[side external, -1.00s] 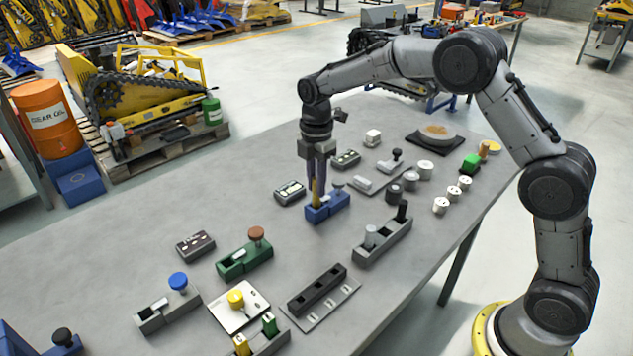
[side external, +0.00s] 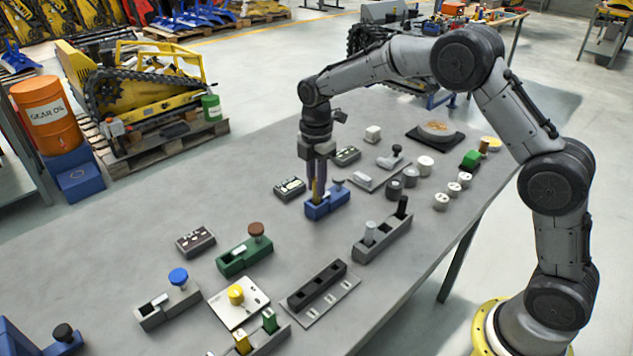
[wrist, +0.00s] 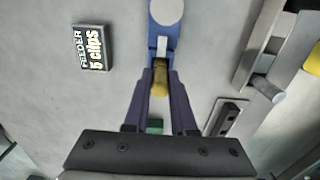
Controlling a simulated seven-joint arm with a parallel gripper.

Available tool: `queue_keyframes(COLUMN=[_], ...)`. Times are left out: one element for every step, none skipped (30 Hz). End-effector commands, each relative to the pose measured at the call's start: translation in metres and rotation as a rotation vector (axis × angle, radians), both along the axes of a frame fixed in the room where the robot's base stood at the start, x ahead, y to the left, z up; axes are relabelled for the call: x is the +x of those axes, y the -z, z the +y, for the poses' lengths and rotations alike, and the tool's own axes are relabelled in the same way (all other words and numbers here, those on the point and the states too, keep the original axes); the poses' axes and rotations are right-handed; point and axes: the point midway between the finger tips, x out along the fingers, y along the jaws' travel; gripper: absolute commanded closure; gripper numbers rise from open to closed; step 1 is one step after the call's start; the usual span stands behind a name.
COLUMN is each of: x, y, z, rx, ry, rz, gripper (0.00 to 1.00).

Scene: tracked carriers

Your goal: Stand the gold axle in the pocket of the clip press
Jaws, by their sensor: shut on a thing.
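The gold axle (side external: 315,190) is upright between the two fingers of my gripper (side external: 317,185), which is shut on it. In the wrist view the axle (wrist: 161,80) shows end-on between the fingertips (wrist: 160,92). The axle stands at the left end of the blue press (side external: 327,206), which I take to be the clip press. Its lower end is hidden by the block's wall, so I cannot tell how deep it sits. The press has a round grey-blue knob (side external: 338,183) at its right end; the press also shows in the wrist view (wrist: 177,38).

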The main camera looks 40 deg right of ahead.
Motion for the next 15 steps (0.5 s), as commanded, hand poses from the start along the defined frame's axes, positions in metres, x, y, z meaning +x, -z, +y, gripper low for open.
queue_keyframes(x=[0.0004,0.0004,0.0004,0.0004,0.0004,0.0004,0.0004,0.0004,0.0004,0.0005,0.0005,0.0005,0.0006,0.0006,0.0006], y=[-0.0007,-0.0007,-0.0006,-0.0005,-0.0003,0.0002,0.0007,0.0012,0.0019,0.0025,0.003,0.0035,0.0039,0.0041,0.0042], z=[0.0,0.0,0.0,0.0,0.0,0.0,0.0,0.0,0.0,0.0,0.0,0.0,0.0,0.0,0.0], rx=[0.0,0.0,0.0,0.0,0.0,0.0,0.0,0.0,0.0,0.0,0.0,0.0,0.0,0.0,0.0], ry=[0.0,0.0,0.0,0.0,0.0,0.0,0.0,0.0,0.0,0.0,0.0,0.0,0.0,0.0,0.0], rz=[-0.002,-0.002,-0.002,-0.002,-0.002,-0.002,-0.002,-0.002,-0.002,-0.002,-0.002,-0.002,-0.002,-0.003,-0.003], gripper=[1.0,1.0,1.0,1.0,1.0,1.0,1.0,1.0,1.0,1.0,1.0,1.0,1.0,1.0,1.0])
